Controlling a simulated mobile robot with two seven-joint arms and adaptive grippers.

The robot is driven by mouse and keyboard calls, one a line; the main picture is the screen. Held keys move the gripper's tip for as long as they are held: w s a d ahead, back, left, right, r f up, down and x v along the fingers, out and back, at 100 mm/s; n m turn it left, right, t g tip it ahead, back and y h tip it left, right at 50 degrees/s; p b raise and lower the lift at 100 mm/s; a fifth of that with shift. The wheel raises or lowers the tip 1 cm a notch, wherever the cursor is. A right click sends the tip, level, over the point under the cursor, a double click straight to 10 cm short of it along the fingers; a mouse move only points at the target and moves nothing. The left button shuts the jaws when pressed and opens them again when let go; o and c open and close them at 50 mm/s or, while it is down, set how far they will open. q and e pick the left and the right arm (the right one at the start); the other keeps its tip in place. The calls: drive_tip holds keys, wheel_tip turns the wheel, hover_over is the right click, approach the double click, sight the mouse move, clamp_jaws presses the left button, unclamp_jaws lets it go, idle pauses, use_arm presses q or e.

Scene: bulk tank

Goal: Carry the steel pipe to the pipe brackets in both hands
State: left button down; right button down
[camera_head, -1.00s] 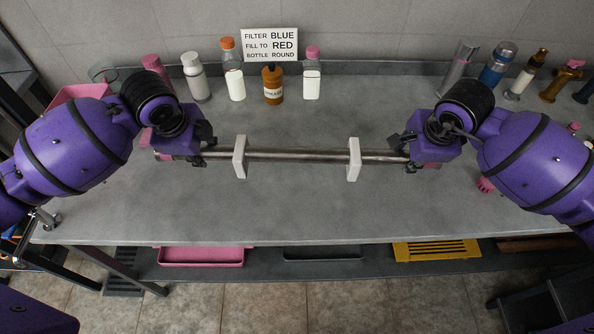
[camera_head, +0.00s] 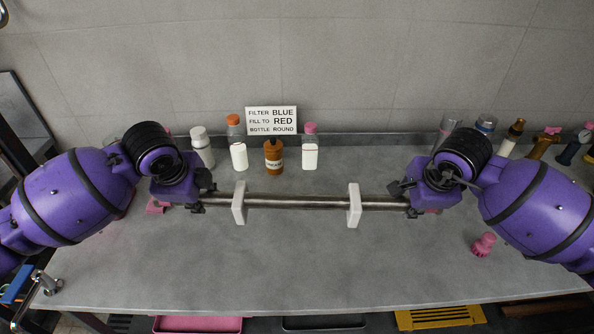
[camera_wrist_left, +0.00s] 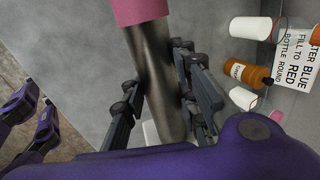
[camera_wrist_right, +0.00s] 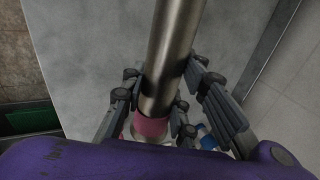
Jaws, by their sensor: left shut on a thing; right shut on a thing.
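The steel pipe (camera_head: 297,202) runs level across the head view, a grey tube with pink ends. Its pink end shows in the left wrist view (camera_wrist_left: 140,10) and in the right wrist view (camera_wrist_right: 150,128). My left gripper (camera_head: 200,192) is shut on the pipe near its left end. My right gripper (camera_head: 410,197) is shut on it near its right end. Two white plates, left (camera_head: 239,203) and right (camera_head: 354,205), sit around the pipe between the grippers. I cannot tell whether these are the pipe brackets; no others are clearly seen.
The grey bench top (camera_head: 290,265) is clear in front. Behind the pipe stand several bottles, an orange bottle (camera_head: 273,158) and a sign (camera_head: 271,121). A pink knobbed object (camera_head: 483,245) lies at right. Pink (camera_head: 197,325) and yellow (camera_head: 440,318) trays sit below.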

use_arm(q)
drive_tip(key=shift+r, duration=0.1)
use_arm(e)
drive_tip(key=shift+r, duration=0.1)
